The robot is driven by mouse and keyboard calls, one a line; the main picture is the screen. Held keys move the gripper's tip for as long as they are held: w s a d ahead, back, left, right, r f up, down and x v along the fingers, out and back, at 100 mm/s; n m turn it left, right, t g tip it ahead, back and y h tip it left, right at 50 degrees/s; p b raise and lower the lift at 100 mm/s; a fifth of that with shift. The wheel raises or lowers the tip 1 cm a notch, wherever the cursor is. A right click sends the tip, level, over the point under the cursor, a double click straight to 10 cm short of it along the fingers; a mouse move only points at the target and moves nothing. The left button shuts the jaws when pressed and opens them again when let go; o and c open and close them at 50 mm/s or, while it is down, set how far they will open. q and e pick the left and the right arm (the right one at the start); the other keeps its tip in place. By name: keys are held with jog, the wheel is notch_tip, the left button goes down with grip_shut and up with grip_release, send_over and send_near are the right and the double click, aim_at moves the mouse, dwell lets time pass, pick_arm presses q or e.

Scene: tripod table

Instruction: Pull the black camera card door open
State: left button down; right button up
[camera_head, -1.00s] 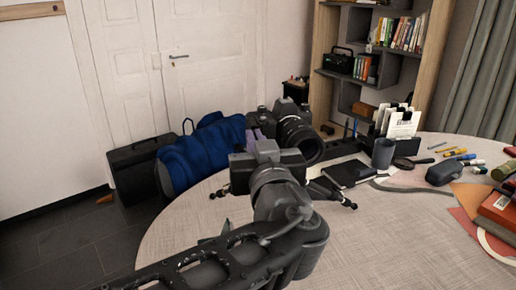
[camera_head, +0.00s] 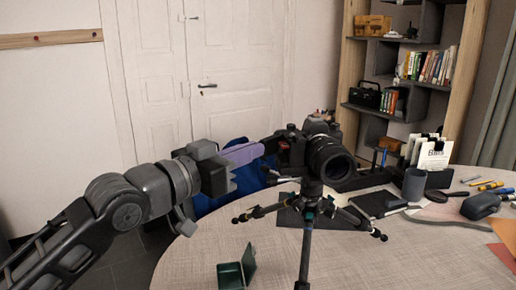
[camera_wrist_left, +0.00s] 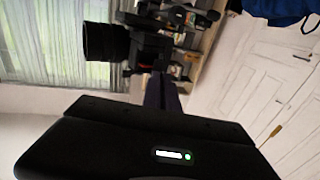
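The black camera (camera_head: 326,158) sits on a small tripod (camera_head: 308,205) on the round table, its lens facing toward the front right. It also shows in the left wrist view (camera_wrist_left: 105,43), turned on its side. My left gripper (camera_head: 262,150) comes in from the left, its purple-grey fingers pointing right at the camera's left side. The fingertips (camera_wrist_left: 161,78) are at or very near the camera body. The fingers look close together, but whether they hold the card door is too small to tell. The door itself is not clear. My right gripper is out of view.
A small green open box (camera_head: 232,275) stands on the table (camera_head: 400,255) left of the tripod. A grey cup (camera_head: 414,184), a card holder (camera_head: 432,160), a dark case (camera_head: 481,205) and pens lie at the right. The front right of the table is clear.

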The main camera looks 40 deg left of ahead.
pick_arm(q)
jog(key=w+a+m+g+h+p, duration=0.3)
jog(key=a+m+g+h+p, duration=0.3)
jog(key=m+h+p, duration=0.5)
jog(key=g+h+p, duration=0.2)
jog(key=h+p, duration=0.1)
jog(key=p, duration=0.3)
jog(key=shift+w+a+g+p, duration=0.15)
jog(key=shift+w+g+p, duration=0.2)
jog(key=shift+w+g, duration=0.05)
jog(key=c, duration=1.6)
grip_release()
jog(key=shift+c, duration=0.2)
